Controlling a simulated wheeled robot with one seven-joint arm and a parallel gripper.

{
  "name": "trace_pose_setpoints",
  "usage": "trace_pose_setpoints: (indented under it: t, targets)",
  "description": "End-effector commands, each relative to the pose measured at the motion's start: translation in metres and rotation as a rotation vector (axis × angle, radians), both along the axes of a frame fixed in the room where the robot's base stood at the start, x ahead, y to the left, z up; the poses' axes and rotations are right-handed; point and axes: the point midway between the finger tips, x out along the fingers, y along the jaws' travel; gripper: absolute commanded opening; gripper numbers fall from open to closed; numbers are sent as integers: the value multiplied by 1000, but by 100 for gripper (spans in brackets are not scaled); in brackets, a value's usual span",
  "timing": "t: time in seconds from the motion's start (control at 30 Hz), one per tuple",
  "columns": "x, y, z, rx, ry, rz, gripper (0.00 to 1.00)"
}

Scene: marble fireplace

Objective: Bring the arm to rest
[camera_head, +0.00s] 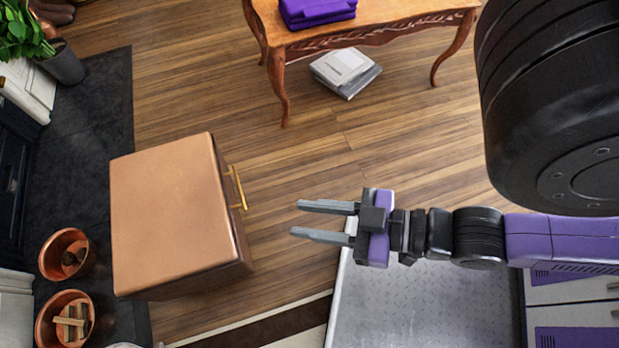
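My gripper (322,222) is at the middle of the head view, pointing left. Its two grey fingers are parallel with a clear gap between them, and nothing is held. My arm (480,236) stretches from the right edge, roughly level in the picture, with its black and purple links in line. The gripper shows over the wooden floor, to the right of a copper-topped cabinet, with a gap in the picture between the fingertips and the cabinet's handle.
The cabinet (168,215) has a brass handle (237,188). A carved wooden table (375,20) bears purple folded cloth (317,10); a white and grey device (345,70) lies beneath. Copper buckets (48,256) and a potted plant (20,35) stand left. Open floor (200,80) lies between.

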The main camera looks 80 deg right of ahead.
Motion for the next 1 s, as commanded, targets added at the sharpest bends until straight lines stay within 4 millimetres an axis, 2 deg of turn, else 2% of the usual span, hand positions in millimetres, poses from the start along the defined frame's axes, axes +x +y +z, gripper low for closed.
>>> trace_pose_setpoints:
  t: [0.2,0.37,0.57,1.0]
  targets:
    - [0,0,2,-3,-1,3,31]
    - [0,0,19,-4,-1,3,31]
    - [0,0,66,-5,-1,4,31]
    - [0,0,191,-5,-1,4,31]
